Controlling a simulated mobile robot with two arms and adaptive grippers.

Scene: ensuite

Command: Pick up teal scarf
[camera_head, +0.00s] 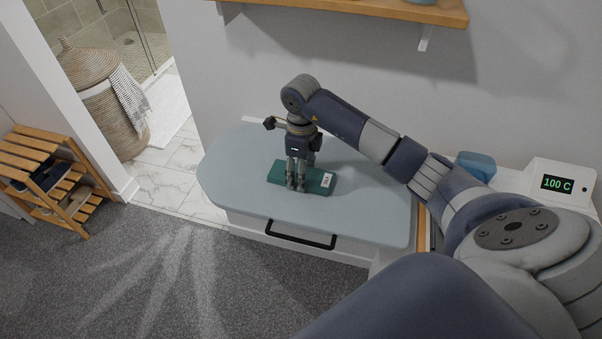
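The teal scarf (317,184) lies as a flat folded block with a white label at its right end. It rests on the pale blue-grey top of a low cabinet (240,185). My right arm reaches in from the right, and its gripper (296,187) points straight down at the scarf's middle. Its fingers overlap the scarf in the picture and hide part of it. The fingertips look close together, but I cannot tell whether they grip the cloth or only stand over it. My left gripper is out of view.
A wooden shelf (360,8) hangs on the wall above. A blue container (475,165) and a white device reading 100 C (560,184) stand at the right. A slatted wooden rack (50,175) and a wicker basket (105,115) stand at the left. Grey carpet lies in front.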

